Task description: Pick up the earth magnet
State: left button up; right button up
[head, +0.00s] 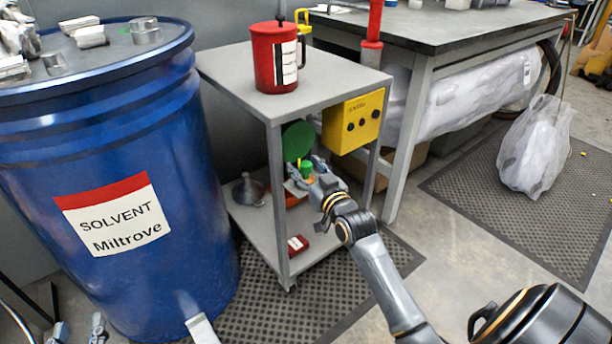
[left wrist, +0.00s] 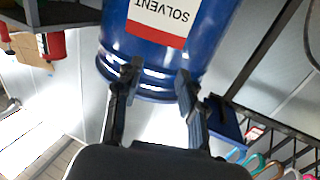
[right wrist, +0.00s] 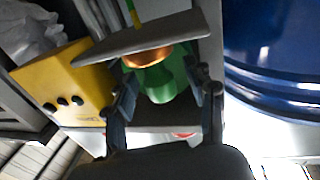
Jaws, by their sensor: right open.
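A green piece with a copper-coloured band, which I take to be the earth magnet (right wrist: 165,82), shows between the fingers of my right gripper (right wrist: 163,88) in the right wrist view. In the head view it is a small green shape (head: 307,168) inside the cart, between the fingertips of the right gripper (head: 305,171). The right fingers stand apart on either side of it; contact cannot be told. A grey plate hides part of it in the wrist view. My left gripper (left wrist: 158,85) is open and empty, in front of the blue drum, at the lower left of the head view (head: 79,327).
The grey cart (head: 226,72) has posts and a top close around my right arm. A yellow box (head: 354,122) and a green disc (head: 298,140) are beside the right gripper. A funnel (head: 248,190) stands on the lower shelf. The solvent drum (head: 120,170) fills the left.

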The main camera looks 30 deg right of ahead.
grip_shut()
jog(key=shift+r, duration=0.1)
